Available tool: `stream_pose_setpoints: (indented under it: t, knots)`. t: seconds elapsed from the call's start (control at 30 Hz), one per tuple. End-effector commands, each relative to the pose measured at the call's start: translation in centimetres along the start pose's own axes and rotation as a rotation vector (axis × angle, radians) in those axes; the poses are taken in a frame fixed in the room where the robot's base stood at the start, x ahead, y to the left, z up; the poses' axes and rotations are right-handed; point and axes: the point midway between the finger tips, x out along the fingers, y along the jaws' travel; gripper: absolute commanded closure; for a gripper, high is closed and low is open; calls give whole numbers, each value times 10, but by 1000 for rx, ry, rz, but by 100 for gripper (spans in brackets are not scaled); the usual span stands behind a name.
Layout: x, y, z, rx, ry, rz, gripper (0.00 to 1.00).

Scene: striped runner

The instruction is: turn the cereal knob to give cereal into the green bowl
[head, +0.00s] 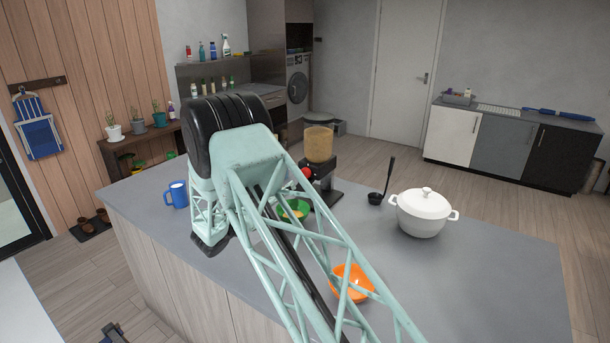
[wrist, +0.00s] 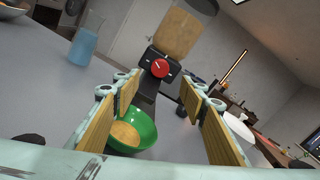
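The cereal dispenser has a clear hopper of tan cereal (head: 318,143) over a black body; it also shows in the wrist view (wrist: 178,35). Its round red knob (wrist: 160,68) faces my gripper and also shows in the head view (head: 307,173). The green bowl (wrist: 147,133) stands below the knob, with tan cereal (wrist: 124,135) inside; in the head view the bowl (head: 302,207) is partly behind my arm. My gripper (wrist: 160,92) is open and empty, its fingers spread either side of the knob's line, apparently short of it. My arm hides the gripper in the head view.
On the grey counter (head: 470,265), an orange bowl (head: 352,290) sits near my arm. A white lidded pot (head: 424,213) and a black ladle in its holder (head: 376,198) stand right of the dispenser. A blue mug (head: 178,194) stands at the left.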

Motion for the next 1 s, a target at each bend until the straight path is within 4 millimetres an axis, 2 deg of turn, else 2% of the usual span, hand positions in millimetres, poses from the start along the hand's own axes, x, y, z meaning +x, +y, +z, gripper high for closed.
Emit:
stream_pose_setpoints:
  t: [0.27, 0.47, 1.0]
  knots:
    - [6, 0, 0, 1, 0, -1, 61]
    - [21, 0, 0, 2, 0, 0, 61]
    - [90, -1, 0, 3, 0, -2, 61]
